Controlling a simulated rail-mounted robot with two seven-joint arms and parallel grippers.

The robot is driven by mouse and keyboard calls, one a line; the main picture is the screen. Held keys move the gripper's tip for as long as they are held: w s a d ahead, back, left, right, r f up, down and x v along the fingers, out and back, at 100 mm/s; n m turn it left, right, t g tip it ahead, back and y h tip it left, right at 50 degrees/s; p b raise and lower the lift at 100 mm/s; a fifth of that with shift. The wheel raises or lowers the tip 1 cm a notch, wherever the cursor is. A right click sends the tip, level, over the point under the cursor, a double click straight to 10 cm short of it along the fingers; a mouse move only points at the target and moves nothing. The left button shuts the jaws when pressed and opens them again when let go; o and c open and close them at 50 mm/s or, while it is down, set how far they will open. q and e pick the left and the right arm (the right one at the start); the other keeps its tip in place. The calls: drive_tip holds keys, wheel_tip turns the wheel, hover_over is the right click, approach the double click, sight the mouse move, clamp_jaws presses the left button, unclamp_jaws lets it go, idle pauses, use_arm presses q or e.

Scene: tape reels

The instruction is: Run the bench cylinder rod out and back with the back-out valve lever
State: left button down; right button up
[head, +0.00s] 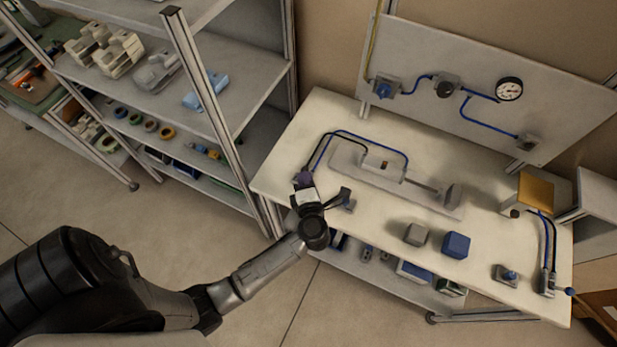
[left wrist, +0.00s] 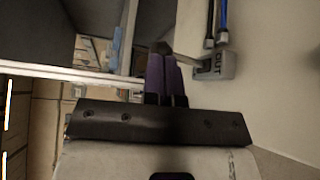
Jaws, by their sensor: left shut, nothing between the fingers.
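The cylinder (head: 383,166) lies on a grey plate on the bench. Its thin rod (head: 421,186) shows between the body and an end block (head: 453,196). Black and blue hoses lead from it to the left bench edge. In the left wrist view a grey valve block (left wrist: 216,66) marked OUT has two hoses and a short grey lever (left wrist: 180,52). My left gripper (head: 303,178) is at that valve and hides most of it in the head view. Its purple fingers (left wrist: 162,72) are shut and empty, tips close by the lever; I cannot tell whether they touch. My right gripper is not in view.
A grey block (head: 415,235) and a blue block (head: 456,244) stand near the bench's front edge. Another hosed valve (head: 547,281) is at the right end. A panel (head: 480,85) with a gauge (head: 509,89) stands behind. Shelving (head: 250,95) is close on the left.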

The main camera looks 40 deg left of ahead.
use_arm(q)
drive_tip(key=shift+s+a+r+n+h+p, duration=0.15)
drive_tip(key=shift+a+n+h+p, duration=0.15)
drive_tip(key=shift+a+n+p, duration=0.25)
drive_tip(key=shift+s+a+r+n+h+p, duration=0.1)
drive_tip(key=shift+a+n+h+p, duration=0.2)
drive_tip(key=shift+p, duration=0.3)
drive_tip(key=v, duration=0.7)
drive_tip(key=shift+d+r+b, duration=0.15)
drive_tip(key=shift+d+b, duration=0.1)
drive_tip(key=shift+b, duration=0.05)
